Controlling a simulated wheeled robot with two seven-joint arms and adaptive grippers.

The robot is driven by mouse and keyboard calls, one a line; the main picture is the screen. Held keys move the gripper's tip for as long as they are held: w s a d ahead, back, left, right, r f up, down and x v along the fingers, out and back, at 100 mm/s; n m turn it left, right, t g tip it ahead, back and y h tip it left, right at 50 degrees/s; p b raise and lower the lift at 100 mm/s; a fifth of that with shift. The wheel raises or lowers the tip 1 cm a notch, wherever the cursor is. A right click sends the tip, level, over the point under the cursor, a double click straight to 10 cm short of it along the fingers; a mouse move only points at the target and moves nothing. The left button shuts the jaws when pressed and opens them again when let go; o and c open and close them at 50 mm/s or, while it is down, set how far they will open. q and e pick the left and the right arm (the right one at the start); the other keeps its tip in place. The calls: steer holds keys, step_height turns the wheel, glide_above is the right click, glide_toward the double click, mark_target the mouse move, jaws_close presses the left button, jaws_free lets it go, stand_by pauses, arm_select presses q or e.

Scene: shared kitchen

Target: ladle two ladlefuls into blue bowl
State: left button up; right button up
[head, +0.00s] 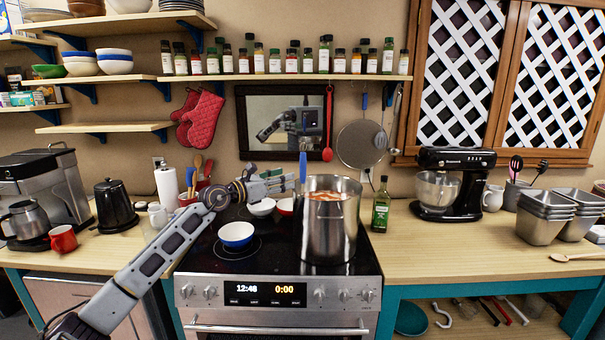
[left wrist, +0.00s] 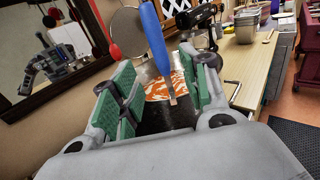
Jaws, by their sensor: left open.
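The steel pot (head: 328,235) stands on the right of the stovetop, holding orange-red soup (head: 327,196) that also shows in the left wrist view (left wrist: 165,89). A ladle with a blue handle (head: 303,166) stands upright at the pot's left rim; its lower end is hidden. The blue bowl (head: 236,235) sits on the front left of the stovetop; its inside looks white. My left gripper (head: 285,185) is open, just left of the handle. In the left wrist view the blue handle (left wrist: 155,38) appears between the green-padded fingers, with no clear contact. My right gripper is out of view.
A white bowl (head: 262,207) and a red bowl (head: 285,206) sit behind the blue bowl. An oil bottle (head: 381,206) stands right of the pot. A mirror (head: 285,123) hangs behind. The counter between the bottle and mixer (head: 452,185) is mostly clear.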

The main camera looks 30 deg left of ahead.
mark_target(303, 182)
arm_select(q)
steer(key=shift+p+x, duration=1.15)
steer(key=shift+x, duration=2.8)
steer(key=shift+w+d, duration=0.15)
steer(key=shift+w, duration=0.35)
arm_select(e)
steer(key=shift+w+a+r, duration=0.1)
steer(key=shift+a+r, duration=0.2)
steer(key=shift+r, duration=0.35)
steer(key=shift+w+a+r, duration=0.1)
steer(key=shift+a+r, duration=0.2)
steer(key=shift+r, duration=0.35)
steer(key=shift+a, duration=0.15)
